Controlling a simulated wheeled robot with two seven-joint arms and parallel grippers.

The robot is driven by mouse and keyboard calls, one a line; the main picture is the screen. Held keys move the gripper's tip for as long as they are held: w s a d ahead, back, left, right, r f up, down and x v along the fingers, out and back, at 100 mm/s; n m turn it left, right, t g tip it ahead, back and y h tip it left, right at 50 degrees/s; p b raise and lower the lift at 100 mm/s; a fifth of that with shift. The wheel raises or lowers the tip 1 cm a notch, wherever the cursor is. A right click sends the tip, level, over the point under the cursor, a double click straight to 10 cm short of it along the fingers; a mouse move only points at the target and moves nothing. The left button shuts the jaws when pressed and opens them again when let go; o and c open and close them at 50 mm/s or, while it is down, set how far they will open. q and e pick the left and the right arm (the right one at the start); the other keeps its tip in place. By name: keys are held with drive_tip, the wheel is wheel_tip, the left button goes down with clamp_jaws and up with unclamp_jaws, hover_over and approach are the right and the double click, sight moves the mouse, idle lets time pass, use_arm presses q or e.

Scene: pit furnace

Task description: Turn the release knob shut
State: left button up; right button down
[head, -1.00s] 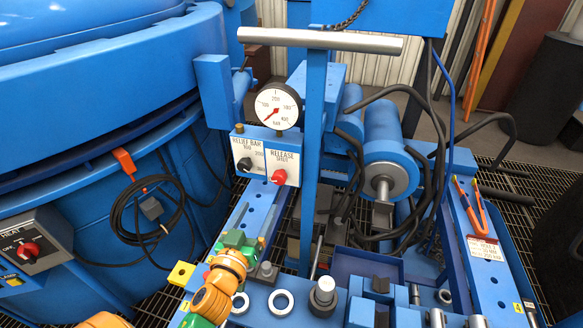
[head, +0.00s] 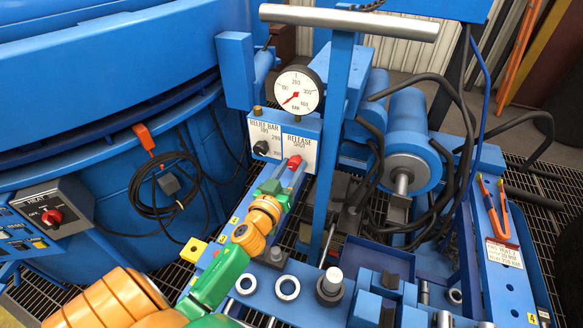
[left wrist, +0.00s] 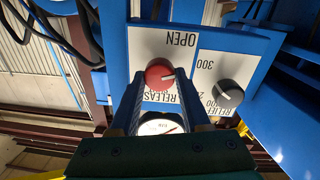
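The red release knob (head: 294,161) sits on a white label plate on the blue panel. In the left wrist view, which is upside down, the knob (left wrist: 159,74) shows a white mark toward picture right, with the word OPEN above it. My left gripper (head: 288,174) is at the knob, coming from below. In the left wrist view its fingers (left wrist: 159,82) are apart, one on each side of the knob, with a small gap visible. I cannot tell whether they touch it. The right gripper is not in view.
The black relief knob (head: 261,148) is just left of the red knob. A pressure gauge (head: 298,91) stands above. A blue post with a grey crossbar (head: 350,20) rises close on the right. A bench with rings and blocks lies below.

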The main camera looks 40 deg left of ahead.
use_arm(q)
clamp_jaws()
drive_tip(key=shift+m, duration=0.3)
drive_tip(key=m+p, duration=0.1)
drive_tip(key=m, duration=0.2)
drive_tip(key=shift+r+m, duration=0.15)
drive_tip(key=shift+m, duration=0.25)
drive_tip(key=m, duration=0.4)
drive_tip(key=shift+d+p, duration=0.1)
drive_tip(key=shift+p, duration=0.2)
drive_tip(key=m, duration=0.6)
drive_tip(key=shift+m+y, duration=0.3)
drive_tip(key=m, duration=0.6)
drive_tip(key=shift+d+g, duration=0.1)
drive_tip(key=shift+g, duration=0.2)
